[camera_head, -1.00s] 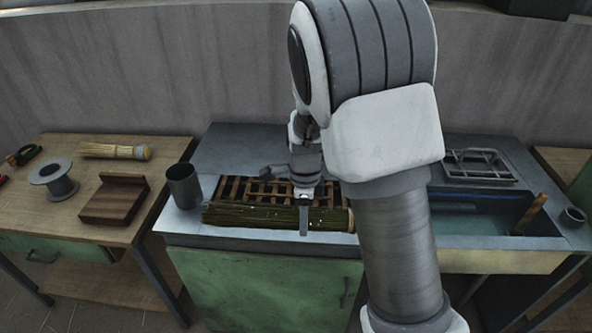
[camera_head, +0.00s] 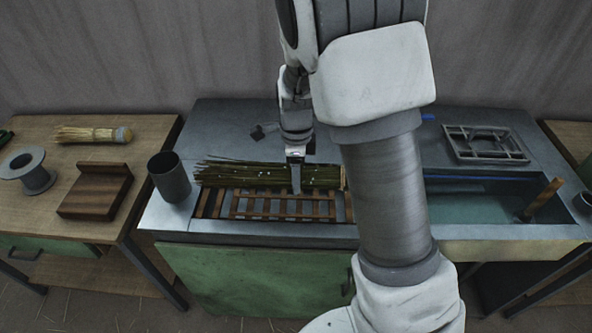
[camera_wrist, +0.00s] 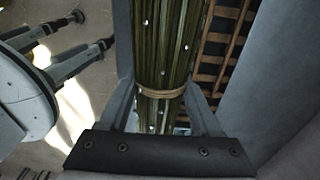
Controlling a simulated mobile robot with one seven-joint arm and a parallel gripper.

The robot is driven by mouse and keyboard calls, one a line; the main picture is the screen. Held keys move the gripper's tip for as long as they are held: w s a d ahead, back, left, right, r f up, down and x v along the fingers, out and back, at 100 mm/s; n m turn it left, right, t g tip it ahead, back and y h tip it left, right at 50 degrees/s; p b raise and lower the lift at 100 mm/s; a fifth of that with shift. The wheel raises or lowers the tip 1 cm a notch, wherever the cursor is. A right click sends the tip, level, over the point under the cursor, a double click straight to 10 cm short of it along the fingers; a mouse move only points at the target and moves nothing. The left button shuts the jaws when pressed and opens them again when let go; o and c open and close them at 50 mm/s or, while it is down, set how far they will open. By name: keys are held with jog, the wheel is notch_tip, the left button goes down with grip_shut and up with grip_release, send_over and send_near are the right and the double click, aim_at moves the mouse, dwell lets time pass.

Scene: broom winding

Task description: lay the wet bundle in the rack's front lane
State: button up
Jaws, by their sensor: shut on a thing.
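The wet bundle (camera_head: 235,173) is a long sheaf of dark green-brown stalks with pale droplets. The rack's front slats show bare in front of the bundle. The arm hides the bundle's right end and the rack's right side. I cannot tell whether the bundle touches the rack.
A dark metal cup (camera_head: 169,177) stands close by the bundle's left end. A water basin (camera_head: 470,208) with a wooden handle (camera_head: 543,200) is on the right. A metal frame (camera_head: 485,144) lies behind it. The left table holds a pale brush (camera_head: 93,134), a wooden block (camera_head: 95,190) and a spool (camera_head: 28,171).

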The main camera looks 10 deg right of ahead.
aim_at(297, 207)
jog(key=shift+f+b, duration=3.75)
jog(key=shift+f, duration=0.95)
jog(key=o, duration=1.5)
notch_tip(297, 207, up, 18)
jog(key=p, duration=0.3)
jog(key=shift+f, duration=0.25)
